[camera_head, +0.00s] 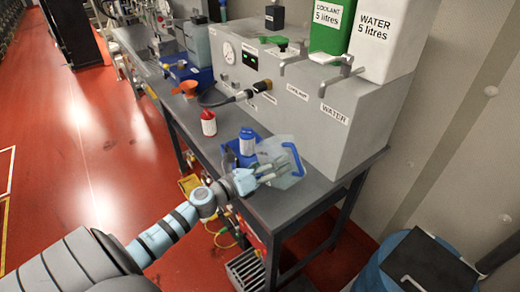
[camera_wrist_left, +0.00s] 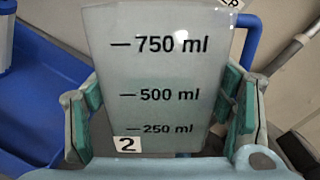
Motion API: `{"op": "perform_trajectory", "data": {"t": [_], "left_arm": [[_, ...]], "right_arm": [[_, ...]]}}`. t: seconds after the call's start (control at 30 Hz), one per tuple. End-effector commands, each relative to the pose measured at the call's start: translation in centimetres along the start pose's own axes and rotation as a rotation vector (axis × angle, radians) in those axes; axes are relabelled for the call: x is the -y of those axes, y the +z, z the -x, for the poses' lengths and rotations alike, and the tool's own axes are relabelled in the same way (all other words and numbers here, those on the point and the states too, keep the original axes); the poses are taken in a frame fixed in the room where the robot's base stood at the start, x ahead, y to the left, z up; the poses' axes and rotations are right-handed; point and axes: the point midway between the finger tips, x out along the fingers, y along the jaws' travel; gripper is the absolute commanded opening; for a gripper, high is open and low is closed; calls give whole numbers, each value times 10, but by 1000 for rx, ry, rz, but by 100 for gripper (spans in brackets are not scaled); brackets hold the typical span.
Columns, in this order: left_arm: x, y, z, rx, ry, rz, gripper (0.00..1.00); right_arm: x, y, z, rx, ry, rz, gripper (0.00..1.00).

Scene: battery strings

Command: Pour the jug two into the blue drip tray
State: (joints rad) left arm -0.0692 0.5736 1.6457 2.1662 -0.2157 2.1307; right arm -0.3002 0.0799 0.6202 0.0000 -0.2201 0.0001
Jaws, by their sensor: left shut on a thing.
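Jug two (camera_head: 287,168) is a translucent jug with a blue handle, above or on the near part of the grey bench. In the left wrist view the jug (camera_wrist_left: 163,65) shows its volume marks and a "2" label. My left gripper (camera_head: 266,173) is shut on it, with green pads (camera_wrist_left: 165,98) pressing both sides. The liquid level is not clear. A blue drip tray (camera_head: 231,151) is just left of the jug, partly hidden by it; it also shows in the left wrist view (camera_wrist_left: 45,95). My right gripper is out of view.
The grey machine (camera_head: 300,100) with taps and coolant and water tanks rises behind the jug. A blue barrel with a black lid (camera_head: 425,262) stands at lower right.

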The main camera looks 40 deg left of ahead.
Motion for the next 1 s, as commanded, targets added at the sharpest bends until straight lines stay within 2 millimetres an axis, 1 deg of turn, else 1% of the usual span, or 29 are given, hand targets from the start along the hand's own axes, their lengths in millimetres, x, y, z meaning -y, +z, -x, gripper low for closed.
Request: {"op": "perform_trajectory", "data": {"t": [0.37, 0.8, 1.0], "left_arm": [[1, 1, 0, 1, -1, 4, 30], [8, 9, 0, 1, -2, 105, 30], [8, 10, 0, 1, -1, 130, 30]], "right_arm": [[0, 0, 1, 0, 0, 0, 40], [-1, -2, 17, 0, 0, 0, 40], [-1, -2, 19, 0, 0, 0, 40]]}}
